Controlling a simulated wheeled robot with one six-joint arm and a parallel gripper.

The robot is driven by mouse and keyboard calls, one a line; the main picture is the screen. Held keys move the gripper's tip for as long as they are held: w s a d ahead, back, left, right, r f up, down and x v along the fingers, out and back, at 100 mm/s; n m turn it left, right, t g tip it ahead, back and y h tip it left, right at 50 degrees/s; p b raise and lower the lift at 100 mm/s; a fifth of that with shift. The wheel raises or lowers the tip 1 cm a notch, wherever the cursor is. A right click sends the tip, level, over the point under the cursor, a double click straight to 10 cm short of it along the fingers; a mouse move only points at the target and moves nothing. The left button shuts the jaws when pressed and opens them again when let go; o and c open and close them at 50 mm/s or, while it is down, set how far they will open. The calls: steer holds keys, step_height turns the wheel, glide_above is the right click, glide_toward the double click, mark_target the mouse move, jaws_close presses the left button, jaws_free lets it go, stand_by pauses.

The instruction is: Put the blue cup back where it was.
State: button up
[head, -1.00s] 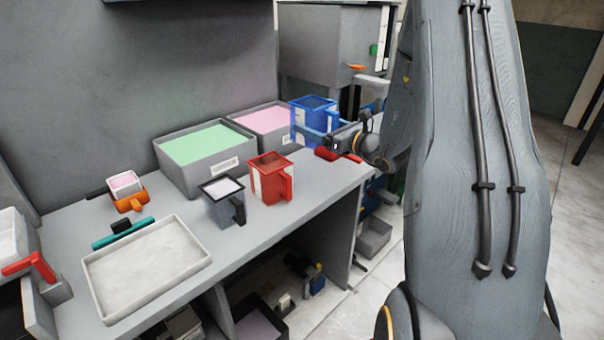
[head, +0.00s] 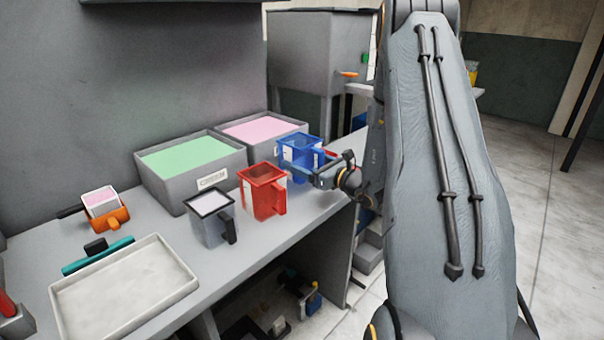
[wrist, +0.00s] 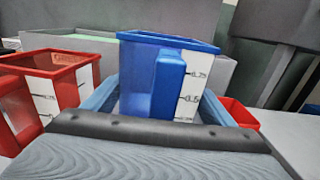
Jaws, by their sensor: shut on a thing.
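The blue cup (head: 299,155) is at the right end of the bench in the head view, just right of the red cup. It looks upright and fills the middle of the wrist view (wrist: 152,75), with its handle towards me and a white scale strip on its side. My gripper (head: 312,176) is shut on the blue cup, with its blue fingers on both sides of it (wrist: 160,100). I cannot tell whether the cup's base touches the bench.
A red cup (head: 262,192) and a grey cup (head: 211,220) stand left of it on the bench. Bins of green (head: 192,158) and pink (head: 262,130) material stand behind. A red object (wrist: 240,113) lies just right of the cup. An empty pale tray (head: 125,288) sits at front left.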

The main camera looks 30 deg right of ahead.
steer(key=shift+f+p, duration=0.4)
steer(key=shift+f, duration=1.8)
steer(key=shift+f, duration=0.15)
steer(key=o, duration=1.2)
steer(key=shift+r, duration=0.2)
steer(key=b+v, duration=0.2)
steer(key=v, duration=1)
